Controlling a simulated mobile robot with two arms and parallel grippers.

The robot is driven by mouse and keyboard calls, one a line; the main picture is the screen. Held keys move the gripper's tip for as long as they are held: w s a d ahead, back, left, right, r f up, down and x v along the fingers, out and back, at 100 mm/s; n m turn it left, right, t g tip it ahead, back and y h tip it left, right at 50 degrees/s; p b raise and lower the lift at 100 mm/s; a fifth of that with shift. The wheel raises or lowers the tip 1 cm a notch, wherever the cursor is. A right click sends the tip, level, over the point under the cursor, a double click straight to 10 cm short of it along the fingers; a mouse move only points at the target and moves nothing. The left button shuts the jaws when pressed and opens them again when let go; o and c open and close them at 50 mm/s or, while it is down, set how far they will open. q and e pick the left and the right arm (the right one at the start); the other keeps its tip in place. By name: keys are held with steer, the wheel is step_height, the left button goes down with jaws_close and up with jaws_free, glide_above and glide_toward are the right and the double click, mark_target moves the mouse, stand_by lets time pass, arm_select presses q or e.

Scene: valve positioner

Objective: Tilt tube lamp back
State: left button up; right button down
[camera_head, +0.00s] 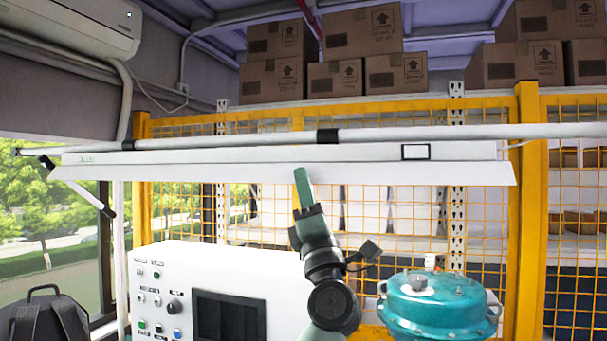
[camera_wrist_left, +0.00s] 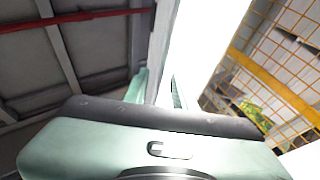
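The tube lamp (camera_head: 270,171) is a long white fixture hanging across the head view below a white pipe. Its lower white face slopes, and it looks roughly level from end to end. My left gripper (camera_head: 303,182) points up from below, and its green fingertip overlaps the lamp's lower edge near the middle. I cannot tell whether it touches. In the left wrist view, the lamp (camera_wrist_left: 208,45) is a bright white strip running up past the gripper's green fingers (camera_wrist_left: 155,88). The gap between the fingers is unclear. My right gripper is not in view.
A white control box (camera_head: 165,275) with knobs and a dark screen stands below left. A teal round actuator (camera_head: 438,305) stands lower right. A yellow mesh fence (camera_head: 480,225) and shelves with cardboard boxes (camera_head: 335,78) are behind. A black strap (camera_head: 327,136) is around the pipe.

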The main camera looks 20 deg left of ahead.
arm_select(q)
steer(key=shift+w+a+r, duration=0.2)
steer(key=shift+w+r, duration=0.15)
steer(key=shift+r, duration=0.1)
steer(key=shift+c, duration=0.4)
jaws_close()
steer(key=shift+f, duration=0.15)
stand_by(0.7)
